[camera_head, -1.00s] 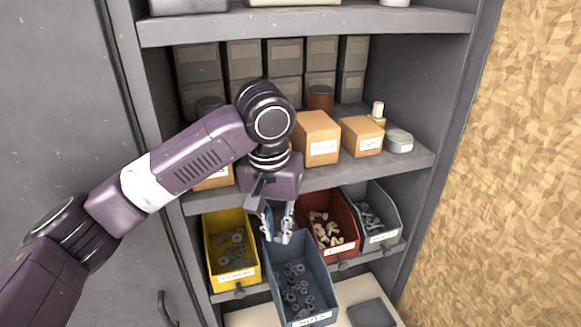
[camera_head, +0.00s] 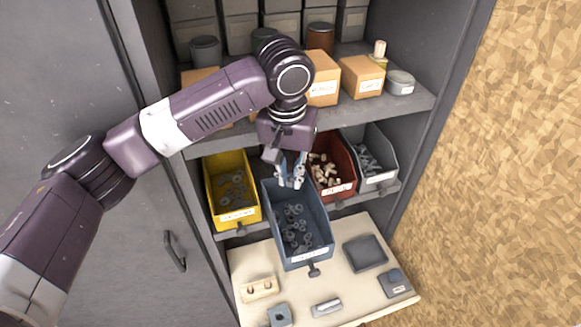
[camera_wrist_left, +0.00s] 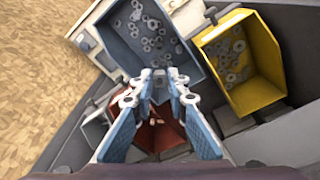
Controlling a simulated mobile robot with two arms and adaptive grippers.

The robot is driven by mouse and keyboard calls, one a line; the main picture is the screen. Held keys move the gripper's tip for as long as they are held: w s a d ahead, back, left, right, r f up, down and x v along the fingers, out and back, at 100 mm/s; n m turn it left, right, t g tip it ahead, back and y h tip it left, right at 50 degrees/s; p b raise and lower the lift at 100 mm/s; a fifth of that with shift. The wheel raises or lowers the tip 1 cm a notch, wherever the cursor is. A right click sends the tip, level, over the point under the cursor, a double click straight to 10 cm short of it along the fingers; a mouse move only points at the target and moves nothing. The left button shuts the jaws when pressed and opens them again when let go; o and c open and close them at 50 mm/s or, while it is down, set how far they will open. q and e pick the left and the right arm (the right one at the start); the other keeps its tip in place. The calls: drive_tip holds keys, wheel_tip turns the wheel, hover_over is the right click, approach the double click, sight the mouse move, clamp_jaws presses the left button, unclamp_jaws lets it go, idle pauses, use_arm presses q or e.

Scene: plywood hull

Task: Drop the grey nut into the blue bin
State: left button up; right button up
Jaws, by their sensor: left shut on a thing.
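The blue bin (camera_head: 326,240) sticks out from the lower shelf, with several grey nuts or washers in it. It also shows at the top of the left wrist view (camera_wrist_left: 116,50). My left gripper (camera_head: 291,182) hangs, fingers down, over the back end of the blue bin. In the left wrist view its blue fingers (camera_wrist_left: 158,82) come together at the tips. A small grey piece, apparently the grey nut (camera_wrist_left: 158,75), shows between the tips; it is small and partly covered by them. My right gripper is not in view.
A yellow bin (camera_head: 240,216) stands left of the blue bin; a red bin (camera_head: 337,190) and a grey bin (camera_head: 380,177) stand right. Boxes (camera_head: 362,77) line the shelf above. A pale worktop (camera_head: 330,280) below holds a dark tray (camera_head: 365,252) and small parts.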

use_arm(q)
drive_tip(key=o, duration=0.9)
wheel_tip(320, 180, up, 12)
drive_tip(key=s, duration=0.1)
drive_tip(key=shift+s+a, duration=0.2)
drive_tip(key=shift+f, duration=0.1)
